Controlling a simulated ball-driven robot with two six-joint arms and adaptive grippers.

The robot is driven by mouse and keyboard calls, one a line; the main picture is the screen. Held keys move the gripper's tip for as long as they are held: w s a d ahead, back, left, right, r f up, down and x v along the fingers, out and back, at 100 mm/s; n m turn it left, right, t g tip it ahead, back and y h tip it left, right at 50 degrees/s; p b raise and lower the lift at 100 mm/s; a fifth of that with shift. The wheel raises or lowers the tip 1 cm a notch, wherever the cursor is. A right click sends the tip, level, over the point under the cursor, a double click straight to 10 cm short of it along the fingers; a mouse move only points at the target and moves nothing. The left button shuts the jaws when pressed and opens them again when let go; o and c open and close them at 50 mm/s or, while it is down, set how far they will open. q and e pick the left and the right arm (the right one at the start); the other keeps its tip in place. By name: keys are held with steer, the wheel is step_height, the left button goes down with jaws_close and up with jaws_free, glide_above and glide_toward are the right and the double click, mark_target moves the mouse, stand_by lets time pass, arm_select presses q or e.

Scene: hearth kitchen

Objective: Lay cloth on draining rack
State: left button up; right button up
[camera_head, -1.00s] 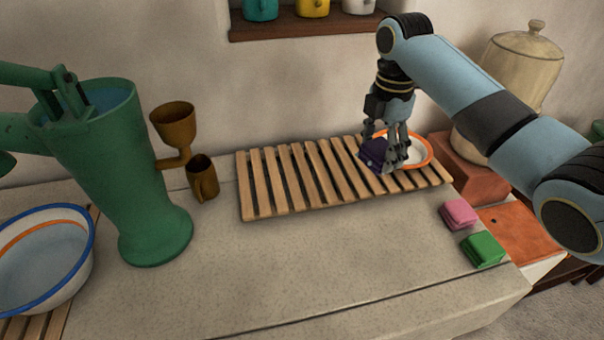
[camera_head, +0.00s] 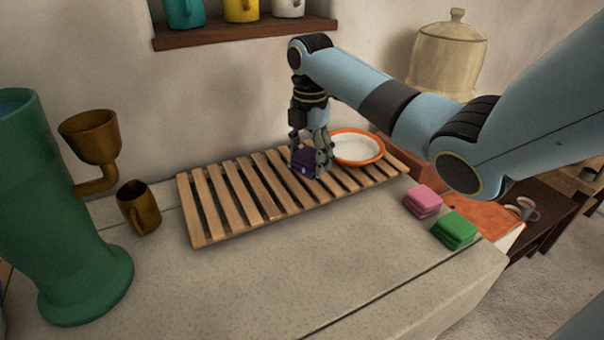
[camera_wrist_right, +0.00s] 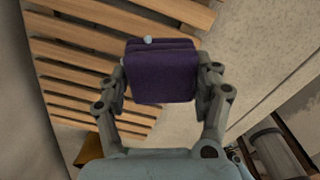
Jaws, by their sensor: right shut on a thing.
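My right gripper (camera_head: 312,168) is shut on a folded purple cloth (camera_head: 303,160) and points down over the middle of the wooden slatted draining rack (camera_head: 222,208). In the right wrist view the cloth (camera_wrist_right: 163,75) sits between both fingers, with a small pale bead on its far edge. The rack's slats (camera_wrist_right: 75,55) show behind it. I cannot tell whether the cloth touches the slats. A folded pink cloth (camera_head: 422,201) and a folded green cloth (camera_head: 455,230) lie on the counter to the right of the rack. My left gripper is out of view.
An orange-rimmed white dish (camera_head: 358,147) stands on the rack's back right, close to my right gripper. A green pump (camera_head: 60,210), a brown funnel cup (camera_head: 92,145) and a brown mug (camera_head: 138,208) stand at left. The front counter (camera_head: 270,285) is clear.

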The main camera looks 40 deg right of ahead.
mark_target(303, 186)
steer(key=shift+w+a+f, duration=0.3)
steer(key=shift+w+f, duration=0.2)
steer(key=shift+w, duration=0.1)
steer(key=shift+f, duration=1.95)
steer(key=o, duration=1.2)
steer(key=shift+f, duration=0.1)
step_height(303, 186, up, 12)
steer(key=shift+r, duration=0.15)
steer(key=shift+s, duration=0.1)
